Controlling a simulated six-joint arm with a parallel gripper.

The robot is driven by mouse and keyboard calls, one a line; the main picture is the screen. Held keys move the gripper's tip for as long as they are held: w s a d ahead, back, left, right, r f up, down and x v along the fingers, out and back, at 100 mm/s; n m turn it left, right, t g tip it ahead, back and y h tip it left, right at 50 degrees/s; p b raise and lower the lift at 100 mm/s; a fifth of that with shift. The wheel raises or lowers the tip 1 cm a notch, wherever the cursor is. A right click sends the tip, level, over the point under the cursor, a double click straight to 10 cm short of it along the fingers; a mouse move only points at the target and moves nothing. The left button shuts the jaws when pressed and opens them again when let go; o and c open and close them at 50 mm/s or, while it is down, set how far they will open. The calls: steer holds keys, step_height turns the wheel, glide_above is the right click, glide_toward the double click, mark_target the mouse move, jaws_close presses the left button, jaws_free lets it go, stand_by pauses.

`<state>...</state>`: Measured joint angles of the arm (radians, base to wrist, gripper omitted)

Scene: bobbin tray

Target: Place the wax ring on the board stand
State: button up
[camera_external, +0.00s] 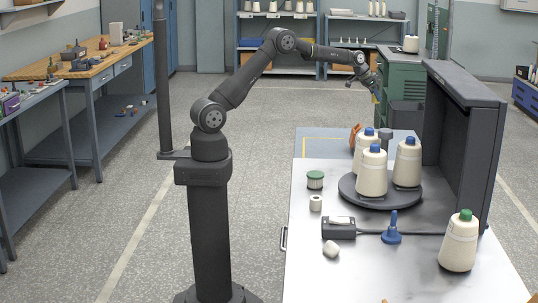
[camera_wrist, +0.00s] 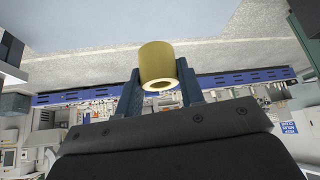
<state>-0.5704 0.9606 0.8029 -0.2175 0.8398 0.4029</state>
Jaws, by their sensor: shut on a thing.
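The wax ring (camera_wrist: 157,60) is a yellow hollow cylinder with a pale end and a round hole. In the wrist view it sits between the two blue fingers of my gripper (camera_wrist: 159,75), which is shut on it. In the outside view my gripper (camera_external: 376,97) is raised beyond the far end of the metal table, well above it. The ring is too small there to make out clearly.
On the metal table (camera_external: 300,270), a dark round tray (camera_external: 372,200) bears several cream bobbins. A tall dark panel (camera_external: 455,140) borders the right side. A green-topped jar (camera_external: 315,180), a dark box (camera_external: 338,228), a white piece (camera_external: 331,249) and a green-capped bobbin (camera_external: 459,243) stand nearby.

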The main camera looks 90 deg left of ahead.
steer(key=shift+n, duration=0.5)
steer(key=s+a+f, duration=0.3)
steer(key=a+f, duration=0.1)
steer(key=f, duration=0.2)
steer(key=s+a+f, duration=0.3)
steer(key=a+f, duration=0.1)
steer(key=f, duration=0.2)
steer(key=s+a+f, duration=0.3)
steer(key=a+f, duration=0.1)
steer(key=f, duration=0.2)
steer(key=shift+s+a+f, duration=0.15)
steer(key=shift+a+f, duration=0.05)
steer(key=shift+a, duration=0.05)
steer(key=shift+f, duration=2.1)
steer(key=o, duration=1)
steer(key=shift+f, duration=0.15)
steer(key=shift+c, duration=0.2)
steer(key=shift+s+r, duration=0.1)
steer(key=shift+r, duration=0.25)
steer(key=v, duration=1.1)
steer(key=shift+d+r, duration=0.3)
steer(key=shift+d, duration=0.05)
